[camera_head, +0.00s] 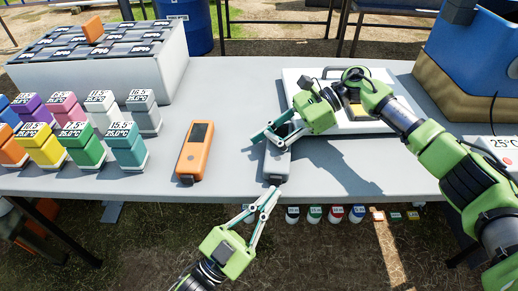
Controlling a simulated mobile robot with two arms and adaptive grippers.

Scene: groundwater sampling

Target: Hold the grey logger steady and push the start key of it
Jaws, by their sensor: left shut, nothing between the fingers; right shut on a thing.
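The grey logger (276,165) lies on the grey table close to its front edge, right of the orange logger. My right gripper (273,138) is shut on the grey logger's far part, and its fingers hide some of the top. My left gripper (268,196) is shut and empty. Its tips are just in front of the logger's near end, at the table's front edge. I cannot tell from this view whether they touch it. The start key cannot be made out.
An orange handheld device (195,152) lies on the table (235,95) to the left. Several coloured labelled blocks stand farther left, before a grey case (165,58). A white case (380,122) lies behind my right arm. A blue and tan cooler (465,60) stands at the right.

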